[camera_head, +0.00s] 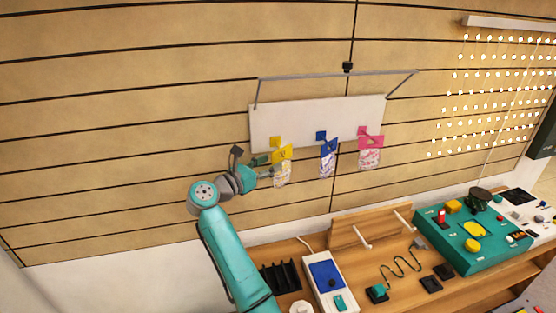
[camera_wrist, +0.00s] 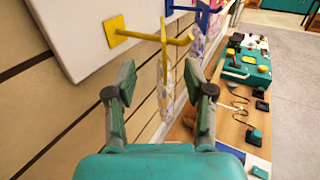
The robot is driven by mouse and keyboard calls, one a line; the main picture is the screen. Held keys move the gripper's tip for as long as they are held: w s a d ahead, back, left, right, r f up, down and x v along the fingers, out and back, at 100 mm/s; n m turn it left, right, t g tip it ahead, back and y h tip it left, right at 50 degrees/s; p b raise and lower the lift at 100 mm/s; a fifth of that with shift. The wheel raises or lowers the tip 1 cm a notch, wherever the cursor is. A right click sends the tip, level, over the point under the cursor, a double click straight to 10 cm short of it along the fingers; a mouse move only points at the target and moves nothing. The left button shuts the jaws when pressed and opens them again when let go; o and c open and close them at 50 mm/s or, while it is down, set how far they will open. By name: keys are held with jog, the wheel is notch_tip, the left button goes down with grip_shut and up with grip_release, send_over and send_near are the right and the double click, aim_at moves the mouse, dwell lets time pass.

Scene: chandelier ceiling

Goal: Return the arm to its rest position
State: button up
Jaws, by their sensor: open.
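My arm is raised and reaches toward the white panel (camera_head: 300,122) on the slatted wall. My gripper (camera_head: 270,166) is close to the yellow hook (camera_head: 281,151), which carries a patterned bag (camera_head: 283,176). In the wrist view my gripper (camera_wrist: 160,92) is open, its two fingers spread wide with nothing between them. The yellow hook (camera_wrist: 165,42) stands just beyond the fingertips there, and part of its bag is hidden behind the right finger.
A blue hook (camera_head: 326,141) and a pink hook (camera_head: 370,139) also carry bags. Below, the wooden bench (camera_head: 400,295) holds a black rack (camera_head: 281,276), a white box with a blue top (camera_head: 327,281) and a teal board (camera_head: 470,247). The wall left of the arm is bare.

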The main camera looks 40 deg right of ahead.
jog(key=a, duration=0.7)
jog(key=s+a+f+n+t, duration=0.1)
jog(key=s+f+n+t, duration=0.35)
jog(key=s+n, duration=0.3)
jog(key=s+a+f+n+t+h, duration=0.1)
jog(key=s+a+f+n+t, duration=0.1)
jog(key=s+f+n+t, duration=0.4)
jog(key=s+a+f+n+t, duration=0.15)
jog(key=s+n+t, duration=0.25)
jog(key=s+n, duration=0.5)
jog(key=s+a+f+n+y, duration=0.2)
jog(key=s+a+n+y, duration=0.2)
jog(key=s+n, duration=0.6)
jog(key=s+a+f+n+g+y, duration=0.1)
jog(key=s+a+n+y, duration=0.3)
jog(key=s+n+y, duration=0.4)
jog(key=s+a+f+n+g+y, duration=0.1)
jog(key=s+a+f+n+y, duration=0.3)
jog(key=s+n, duration=0.8)
jog(key=s+y, duration=0.2)
jog(key=shift+s+y, duration=0.25)
jog(key=shift+y, duration=0.15)
